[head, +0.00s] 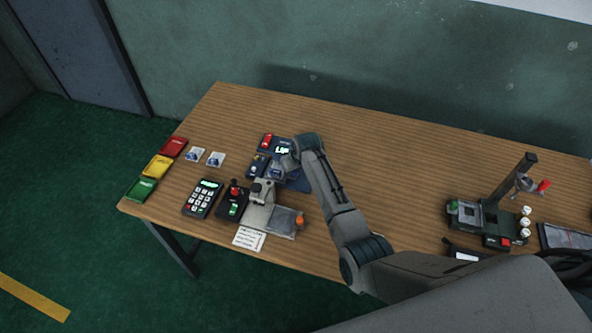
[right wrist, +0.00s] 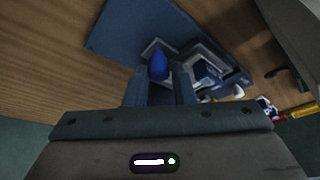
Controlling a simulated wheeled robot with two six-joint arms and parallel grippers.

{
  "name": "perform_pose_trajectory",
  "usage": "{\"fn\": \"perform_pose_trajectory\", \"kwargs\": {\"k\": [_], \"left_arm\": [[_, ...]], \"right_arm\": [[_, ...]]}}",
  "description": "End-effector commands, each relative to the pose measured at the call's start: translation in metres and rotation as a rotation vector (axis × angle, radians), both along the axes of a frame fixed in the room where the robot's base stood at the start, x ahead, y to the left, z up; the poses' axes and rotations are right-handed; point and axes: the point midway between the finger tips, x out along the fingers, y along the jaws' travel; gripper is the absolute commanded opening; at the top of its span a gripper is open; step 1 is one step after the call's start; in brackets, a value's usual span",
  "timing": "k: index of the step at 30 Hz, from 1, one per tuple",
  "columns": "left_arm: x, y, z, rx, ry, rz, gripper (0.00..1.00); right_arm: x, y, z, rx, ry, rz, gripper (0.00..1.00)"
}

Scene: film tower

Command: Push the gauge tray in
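My right arm reaches in from the lower right, and its gripper (head: 272,172) is low over the cluster of devices at the table's left part. In the right wrist view, the two fingers of this gripper (right wrist: 160,78) point at a blue knob-like piece (right wrist: 158,64) that shows in the gap between them. I cannot tell whether they touch it. Beside it is a pale grey tray-like frame (right wrist: 205,52) with a dark block; I take this to be the gauge tray. How far out it sits is unclear. In the head view my wrist partly covers this spot. My left gripper is not in view.
A device with a lit green display (head: 283,150) stands just behind the gripper. Red, yellow and green trays (head: 157,167) line the left edge. The table's middle is clear.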

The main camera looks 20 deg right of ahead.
Motion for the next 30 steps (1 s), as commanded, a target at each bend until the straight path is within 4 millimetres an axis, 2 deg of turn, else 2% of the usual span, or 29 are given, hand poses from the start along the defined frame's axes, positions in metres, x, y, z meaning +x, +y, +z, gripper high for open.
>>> {"fn": "perform_pose_trajectory", "kwargs": {"k": [1, 3, 14, 20, 30], "left_arm": [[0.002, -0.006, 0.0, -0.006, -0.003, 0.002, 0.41], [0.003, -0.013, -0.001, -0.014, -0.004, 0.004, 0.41], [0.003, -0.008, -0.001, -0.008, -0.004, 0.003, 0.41], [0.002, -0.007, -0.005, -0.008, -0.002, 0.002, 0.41], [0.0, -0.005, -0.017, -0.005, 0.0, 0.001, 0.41]], "right_arm": [[0.001, 0.001, 0.001, 0.001, -0.002, 0.0, 0.33], [0.001, 0.001, 0.001, 0.001, -0.002, 0.0, 0.41], [-0.001, -0.001, 0.004, -0.001, -0.001, 0.001, 0.41], [-0.01, -0.002, 0.025, -0.002, -0.003, 0.0, 0.41], [-0.031, -0.005, 0.079, -0.002, -0.002, 0.001, 0.41]]}}
